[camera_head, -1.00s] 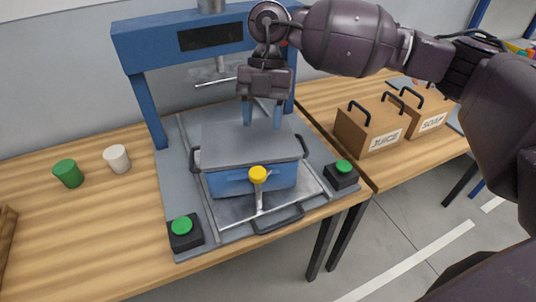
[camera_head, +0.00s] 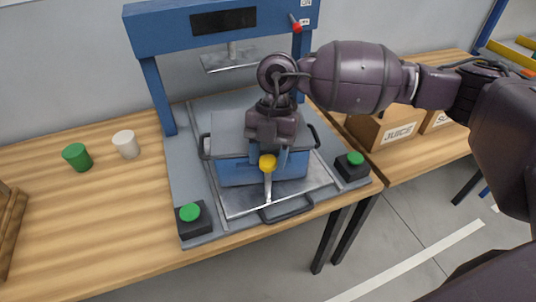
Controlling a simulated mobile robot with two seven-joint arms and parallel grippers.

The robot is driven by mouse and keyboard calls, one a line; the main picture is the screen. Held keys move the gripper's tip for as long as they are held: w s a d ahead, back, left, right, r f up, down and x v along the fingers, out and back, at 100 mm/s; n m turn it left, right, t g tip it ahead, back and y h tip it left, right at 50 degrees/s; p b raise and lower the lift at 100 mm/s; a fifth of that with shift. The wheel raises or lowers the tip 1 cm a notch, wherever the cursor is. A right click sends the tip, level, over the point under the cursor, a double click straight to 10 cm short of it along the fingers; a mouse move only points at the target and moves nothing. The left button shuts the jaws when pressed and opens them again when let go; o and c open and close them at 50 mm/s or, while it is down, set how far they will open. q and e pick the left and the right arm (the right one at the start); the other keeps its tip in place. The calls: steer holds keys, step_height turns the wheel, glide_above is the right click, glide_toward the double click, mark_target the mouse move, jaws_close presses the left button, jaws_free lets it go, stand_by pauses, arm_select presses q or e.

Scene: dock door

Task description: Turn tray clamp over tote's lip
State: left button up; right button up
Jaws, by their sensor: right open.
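The tray clamp has a yellow knob (camera_head: 268,162) on a pale metal arm, at the front of the metal tray (camera_head: 236,207). The blue tote (camera_head: 235,172) with a grey lid (camera_head: 229,130) sits on the tray behind the clamp. My right gripper (camera_head: 268,163) points down above the front of the tote. Its fingers are apart, one on each side of the yellow knob in the picture. Whether they touch the knob I cannot tell. The gripper hides part of the lid and tote front. My left gripper is not in view.
A blue press frame (camera_head: 151,95) stands behind the tote. Black boxes with green buttons sit at left (camera_head: 190,213) and right (camera_head: 355,159). Green (camera_head: 77,157) and white (camera_head: 125,144) cups stand at left.

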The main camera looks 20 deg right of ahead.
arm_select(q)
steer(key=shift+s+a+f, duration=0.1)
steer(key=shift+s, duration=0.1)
arm_select(e)
steer(key=c, duration=0.6)
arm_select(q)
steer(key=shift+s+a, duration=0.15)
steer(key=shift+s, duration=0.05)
